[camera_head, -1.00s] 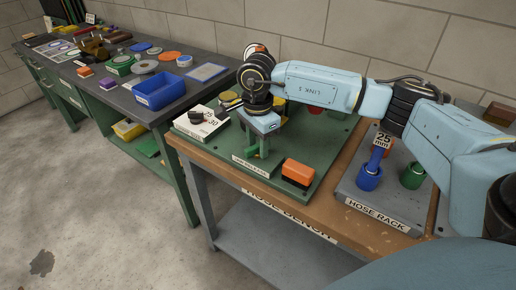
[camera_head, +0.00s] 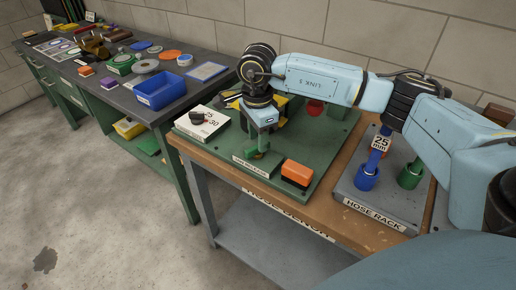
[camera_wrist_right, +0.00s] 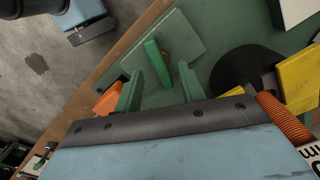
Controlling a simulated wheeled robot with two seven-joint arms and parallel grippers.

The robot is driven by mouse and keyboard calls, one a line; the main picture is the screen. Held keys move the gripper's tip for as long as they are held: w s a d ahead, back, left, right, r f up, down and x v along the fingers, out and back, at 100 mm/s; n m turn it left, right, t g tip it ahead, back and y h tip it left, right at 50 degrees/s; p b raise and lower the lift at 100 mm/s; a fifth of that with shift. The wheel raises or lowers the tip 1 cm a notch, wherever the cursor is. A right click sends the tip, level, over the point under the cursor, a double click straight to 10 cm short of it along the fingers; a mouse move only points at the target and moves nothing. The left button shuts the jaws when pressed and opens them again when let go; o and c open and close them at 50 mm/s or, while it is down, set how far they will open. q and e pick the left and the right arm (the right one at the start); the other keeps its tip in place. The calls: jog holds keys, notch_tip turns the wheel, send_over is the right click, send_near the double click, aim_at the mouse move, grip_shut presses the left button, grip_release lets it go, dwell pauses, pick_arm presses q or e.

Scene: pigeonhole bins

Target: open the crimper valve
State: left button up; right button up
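A green upright handle (camera_wrist_right: 155,62) stands on a green plate at the front of the bench board; I take it for the crimper valve. A white label (camera_head: 256,166) in front of it is too small to read surely. My right gripper (camera_head: 263,150) is over this handle, pointing down. In the right wrist view its two green fingers are apart, with the handle showing between and beyond them. I cannot tell whether they touch it. A blue-grey part with a dark bar, apparently my left gripper (camera_wrist_right: 91,31), shows over the floor; its fingers are not clear.
An orange block (camera_head: 297,173) sits right of the handle. A white box with a black knob (camera_head: 197,118) stands left. Yellow parts (camera_wrist_right: 298,80) and a red round part (camera_head: 315,107) are behind. The hose rack (camera_head: 374,217) holds blue and green fittings at right.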

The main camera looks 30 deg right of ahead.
jog(key=shift+f, duration=0.1)
jog(key=shift+f+b, duration=1)
jog(key=shift+f, duration=0.25)
pick_arm(q)
notch_tip(320, 180, down, 2)
pick_arm(e)
jog(key=shift+c, duration=0.2)
